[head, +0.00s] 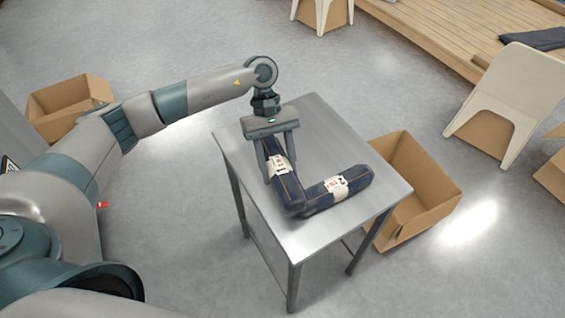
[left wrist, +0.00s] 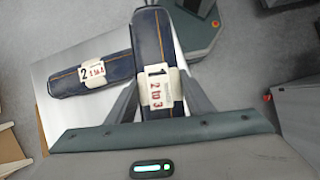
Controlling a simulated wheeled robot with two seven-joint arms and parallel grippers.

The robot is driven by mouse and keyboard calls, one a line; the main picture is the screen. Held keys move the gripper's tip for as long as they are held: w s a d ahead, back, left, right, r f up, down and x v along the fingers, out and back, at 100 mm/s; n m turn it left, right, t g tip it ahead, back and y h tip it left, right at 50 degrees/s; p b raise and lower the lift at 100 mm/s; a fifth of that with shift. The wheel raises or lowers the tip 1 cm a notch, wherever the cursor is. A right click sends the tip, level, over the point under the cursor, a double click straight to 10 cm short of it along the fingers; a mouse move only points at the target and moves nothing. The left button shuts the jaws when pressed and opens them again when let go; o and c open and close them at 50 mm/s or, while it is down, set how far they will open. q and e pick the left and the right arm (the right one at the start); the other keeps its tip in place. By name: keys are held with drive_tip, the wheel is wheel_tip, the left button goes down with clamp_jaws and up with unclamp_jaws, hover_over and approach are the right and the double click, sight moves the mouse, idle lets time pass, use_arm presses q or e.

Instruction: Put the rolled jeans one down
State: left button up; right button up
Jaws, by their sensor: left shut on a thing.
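Two dark blue rolled jeans with white paper bands are at a steel table (head: 318,121). My left gripper (head: 279,171) points down over the table and is shut on the rolled jeans banded "1" (head: 287,188), which also shows between the fingers in the left wrist view (left wrist: 149,45). The rolled jeans banded "2" (head: 352,181) lies on the tabletop, its near end close to the held roll's end; it also shows in the left wrist view (left wrist: 105,72). I cannot tell whether the held roll touches the tabletop. My right gripper is not in view.
An open cardboard box (head: 425,208) stands on the floor right of the table, another (head: 62,108) at the left. A white chair (head: 520,92) and a wooden platform (head: 440,38) are at the right. The tabletop's back and right parts are clear.

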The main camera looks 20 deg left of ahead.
use_arm(q)
drive_tip(key=m+y, duration=0.1)
drive_tip(key=m, duration=0.1)
drive_tip(key=m+y, duration=0.1)
drive_tip(key=a+m+g, duration=0.1)
drive_tip(key=m, duration=0.1)
drive_tip(key=shift+f+m+y+b, duration=0.3)
drive_tip(key=shift+y, duration=0.1)
drive_tip(key=shift+a+f+m+y+b, duration=0.2)
drive_tip(key=shift+m+y, duration=0.1)
drive_tip(key=shift+m, duration=0.35)
drive_tip(key=shift+a+f+m+y+b, duration=0.1)
drive_tip(key=shift+a+f+m+y, duration=0.15)
drive_tip(key=shift+m, duration=0.4)
drive_tip(key=shift+r, duration=0.1)
